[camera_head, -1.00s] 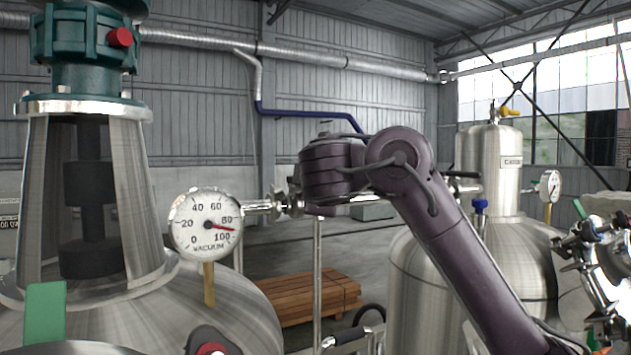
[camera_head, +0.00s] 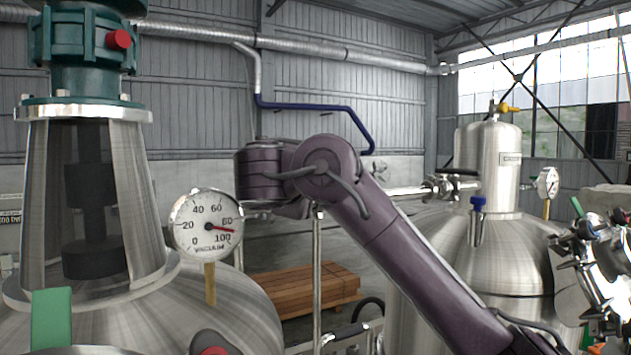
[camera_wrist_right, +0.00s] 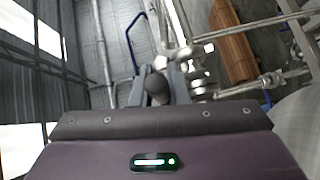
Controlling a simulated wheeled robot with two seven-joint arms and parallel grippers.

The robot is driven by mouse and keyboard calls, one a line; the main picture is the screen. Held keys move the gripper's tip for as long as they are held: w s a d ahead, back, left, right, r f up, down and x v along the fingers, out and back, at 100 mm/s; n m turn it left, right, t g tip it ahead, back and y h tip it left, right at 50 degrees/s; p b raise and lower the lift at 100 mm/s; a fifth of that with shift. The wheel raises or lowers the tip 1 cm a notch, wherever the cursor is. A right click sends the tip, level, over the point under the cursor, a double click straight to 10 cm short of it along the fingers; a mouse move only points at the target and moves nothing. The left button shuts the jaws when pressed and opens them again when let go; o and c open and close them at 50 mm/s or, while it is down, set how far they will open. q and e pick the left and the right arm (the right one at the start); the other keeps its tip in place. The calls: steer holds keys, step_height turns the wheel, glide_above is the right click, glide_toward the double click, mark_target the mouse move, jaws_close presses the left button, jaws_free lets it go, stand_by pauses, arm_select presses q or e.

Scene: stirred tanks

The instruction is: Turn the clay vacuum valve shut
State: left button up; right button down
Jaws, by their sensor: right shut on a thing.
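My right arm crosses the head view from lower right, its purple wrist beside the vacuum gauge (camera_head: 207,225). In the right wrist view, my right gripper (camera_wrist_right: 158,80) is shut on a dark rounded piece (camera_wrist_right: 157,92), probably the handle of the clay vacuum valve. Its colour is hard to tell and its turn angle cannot be read. In the head view, my wrist hides the fingers and the valve. The gauge's red needle points between 80 and 100. My left gripper is not in view.
A steel tank (camera_head: 240,310) with a teal drive stands at left. Another steel tank (camera_head: 440,255) stands behind my right arm, with a black lever (camera_head: 455,172) on pipework above it. A wood stack (camera_head: 300,288) lies on the floor between them.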

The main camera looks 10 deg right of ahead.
steer(key=shift+d, duration=0.1)
steer(key=c, duration=1.8)
jaws_free()
steer(key=shift+o, duration=0.5)
steer(key=shift+w, duration=0.15)
